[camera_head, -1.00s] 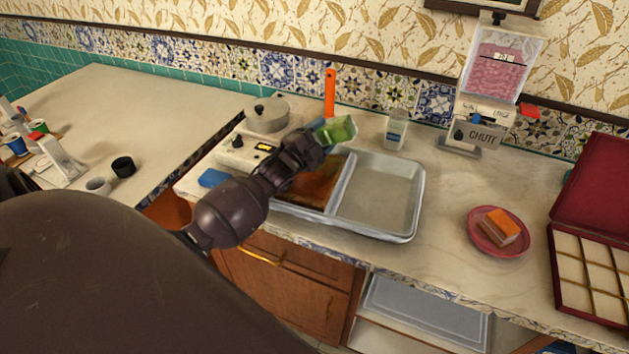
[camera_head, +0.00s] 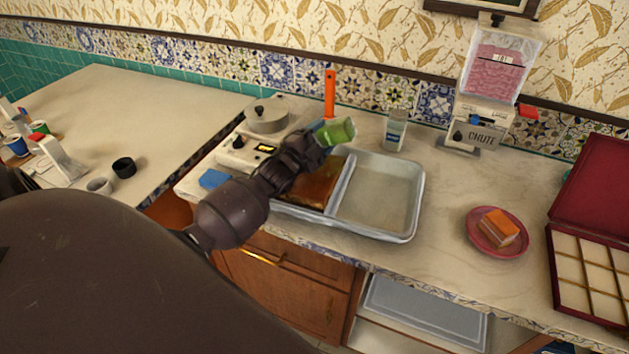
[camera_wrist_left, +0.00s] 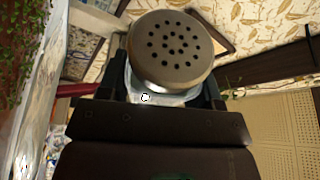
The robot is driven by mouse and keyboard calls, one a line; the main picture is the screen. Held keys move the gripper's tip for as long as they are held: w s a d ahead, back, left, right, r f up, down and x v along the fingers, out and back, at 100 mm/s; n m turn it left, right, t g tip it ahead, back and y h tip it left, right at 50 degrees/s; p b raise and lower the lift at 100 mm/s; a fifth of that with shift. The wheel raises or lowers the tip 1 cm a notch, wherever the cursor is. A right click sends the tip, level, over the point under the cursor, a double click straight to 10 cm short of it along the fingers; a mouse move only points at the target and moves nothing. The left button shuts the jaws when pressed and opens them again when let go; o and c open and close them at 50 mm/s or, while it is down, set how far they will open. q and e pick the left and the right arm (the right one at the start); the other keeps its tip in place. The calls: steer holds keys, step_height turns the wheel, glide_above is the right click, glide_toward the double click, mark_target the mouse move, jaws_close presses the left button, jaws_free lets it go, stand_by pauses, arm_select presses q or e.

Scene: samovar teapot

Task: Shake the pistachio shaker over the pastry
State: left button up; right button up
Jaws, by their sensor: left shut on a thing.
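My left gripper (camera_head: 318,140) is shut on the pistachio shaker (camera_head: 337,131), a clear container with green contents, lying well tilted above the back of the tray. In the left wrist view, the shaker's grey perforated cap (camera_wrist_left: 171,50) shows between the fingers (camera_wrist_left: 160,98). The brown pastry (camera_head: 318,184) fills the left compartment of a metal tray (camera_head: 418,206), partly hidden by my left arm. In the left wrist view, green bits lie on the brown pastry surface (camera_wrist_left: 18,60) at the left edge. My right gripper is not in view.
The tray's right compartment is empty. A small jar (camera_head: 395,130) and a chute dispenser (camera_head: 480,125) stand behind it. A pink plate (camera_head: 487,248) with an orange-topped piece and an open red box (camera_head: 590,270) are at right. A cooker with a pot (camera_head: 267,118) stands behind my arm.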

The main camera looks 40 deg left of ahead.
mark_target(326, 141)
arm_select(q)
steer(key=shift+s+d+p, duration=0.35)
steer(key=shift+s+d+r+p, duration=0.15)
steer(key=shift+s+d+p, duration=0.45)
steer(key=shift+d, duration=0.2)
steer(key=shift+s+d+p, duration=1)
steer(key=shift+s+d, duration=0.5)
steer(key=shift+d, duration=0.3)
steer(key=shift+s+d+p, duration=0.4)
steer(key=shift+s+d, duration=0.25)
steer(key=shift+d, duration=0.2)
steer(key=shift+s+d+p, duration=0.35)
steer(key=shift+s+d, duration=0.3)
steer(key=shift+d, duration=0.15)
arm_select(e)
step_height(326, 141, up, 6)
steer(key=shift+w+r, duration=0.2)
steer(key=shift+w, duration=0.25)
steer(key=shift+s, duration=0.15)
